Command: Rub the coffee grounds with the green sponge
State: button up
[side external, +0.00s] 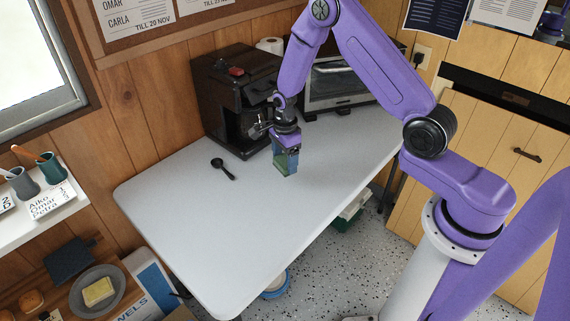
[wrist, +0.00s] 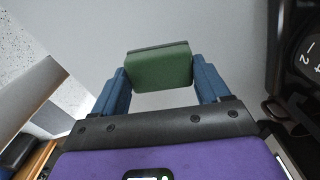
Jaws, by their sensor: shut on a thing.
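The green sponge (side external: 281,164) is between the blue fingers of my gripper (side external: 286,162), over the white table (side external: 190,210) in front of the coffee machine. In the wrist view the sponge (wrist: 160,68) spans the gap between both fingertips of my gripper (wrist: 160,80), which is shut on it. The sponge is low, at or just above the tabletop; I cannot tell if it touches. No coffee grounds show in either view; the patch under the sponge and gripper is hidden.
A dark coffee machine (side external: 222,95) stands at the back, with a toaster oven (side external: 335,82) to its right. A black scoop (side external: 223,168) lies on the table left of my gripper. The table's left and front parts are clear. A plate (side external: 76,301) with a yellow block is on a lower shelf.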

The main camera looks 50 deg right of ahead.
jog(key=shift+r, duration=1.05)
jog(key=shift+d, duration=0.1)
